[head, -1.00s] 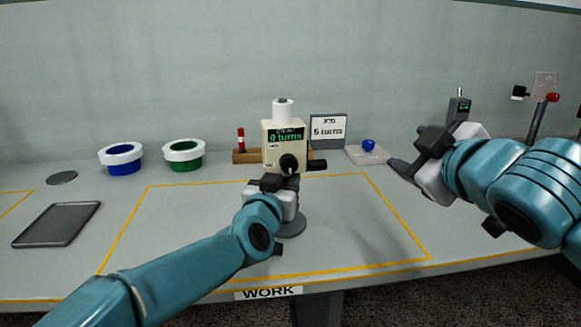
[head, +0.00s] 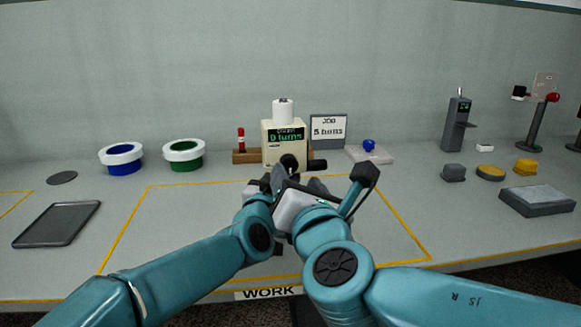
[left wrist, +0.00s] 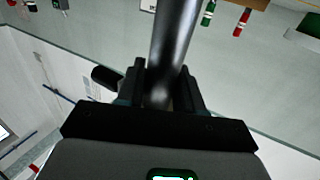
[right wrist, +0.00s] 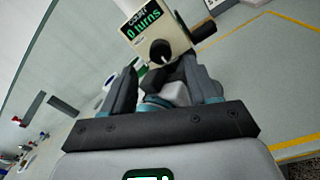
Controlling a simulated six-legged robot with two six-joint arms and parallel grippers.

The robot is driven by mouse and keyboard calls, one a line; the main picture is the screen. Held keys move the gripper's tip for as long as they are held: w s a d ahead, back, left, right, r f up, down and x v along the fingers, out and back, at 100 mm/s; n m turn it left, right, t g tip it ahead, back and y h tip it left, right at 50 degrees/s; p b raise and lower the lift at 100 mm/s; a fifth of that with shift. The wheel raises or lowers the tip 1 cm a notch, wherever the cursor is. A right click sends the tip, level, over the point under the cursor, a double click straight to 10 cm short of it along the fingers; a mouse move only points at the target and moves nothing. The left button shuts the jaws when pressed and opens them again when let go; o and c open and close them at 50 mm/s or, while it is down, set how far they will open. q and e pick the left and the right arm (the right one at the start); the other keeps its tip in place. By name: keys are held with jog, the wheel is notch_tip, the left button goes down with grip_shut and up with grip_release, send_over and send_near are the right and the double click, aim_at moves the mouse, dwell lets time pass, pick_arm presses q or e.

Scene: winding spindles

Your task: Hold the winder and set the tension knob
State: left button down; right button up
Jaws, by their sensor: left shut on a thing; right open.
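The winder (head: 270,154) is a cream box with a green "0 turns" display and a white spool on top, standing at the back of the marked work area. Its round black tension knob (head: 289,162) faces me and also shows in the right wrist view (right wrist: 160,51). My left gripper (left wrist: 166,82) is shut on the winder's dark round post (left wrist: 176,40); in the head view it is mostly hidden behind the right one. My right gripper (right wrist: 164,75) is open, its fingers pointing at the knob from just in front, apparently not touching it.
A job card (head: 328,130) reading "5 turns" stands behind. Several small objects sit right.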

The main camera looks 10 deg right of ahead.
aim_at(290, 166)
jog(key=w, duration=0.6)
jog(key=shift+a, duration=0.15)
jog(key=c, duration=1)
